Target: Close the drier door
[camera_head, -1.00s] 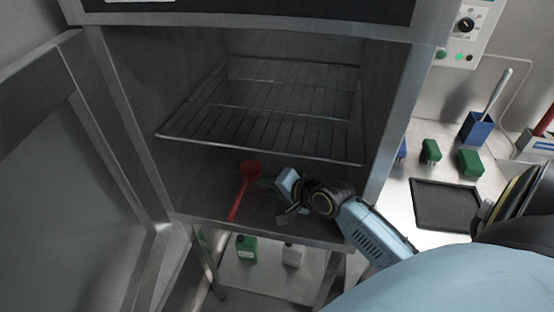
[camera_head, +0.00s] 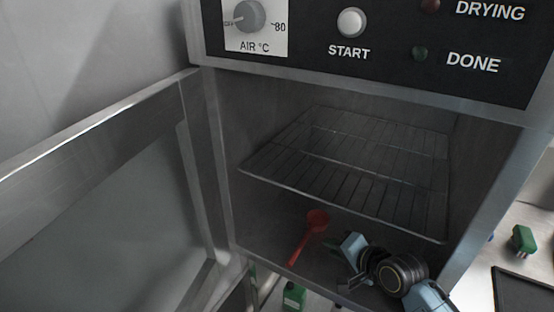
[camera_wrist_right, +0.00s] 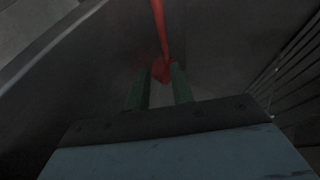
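The drier door (camera_head: 110,205) stands wide open at the left in the head view, a metal frame around a grey panel. The drier (camera_head: 226,150) is an open metal chamber with a wire rack (camera_head: 350,170) inside. A red scoop (camera_head: 310,235) lies on its floor below the rack. My right gripper (camera_head: 345,268) is low inside the chamber, just right of the scoop and far from the door. In the right wrist view, its two green fingers (camera_wrist_right: 161,70) are apart, with the red scoop (camera_wrist_right: 160,35) beyond and between them. My left gripper is out of view.
The drier's control panel (camera_head: 385,45), with a knob and START button, is above the opening. A green block (camera_head: 522,239) and a dark tray (camera_head: 523,292) are on the counter at the right. A green bottle (camera_head: 294,296) is below the drier.

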